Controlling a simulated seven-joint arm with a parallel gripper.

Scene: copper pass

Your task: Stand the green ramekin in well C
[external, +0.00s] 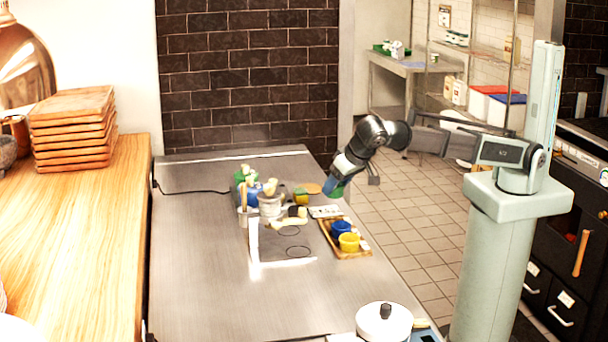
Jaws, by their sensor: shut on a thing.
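The green ramekin (338,192) is small in the external view and partly covered by my gripper (335,186). My gripper is shut on it and holds it up, tilted, above the far right edge of the steel table. A wooden tray (353,254) lies below and nearer the camera, apart from the held ramekin. A blue ramekin (340,229) and a yellow ramekin (349,242) stand in the tray. The well letters are too small to read, so I cannot tell which well is C.
A pale card (325,211) lies just beyond the tray. Several containers, including a clear jar (270,207), crowd the table left of it. A white lidded pot (384,322) is in front. The table's left side is clear.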

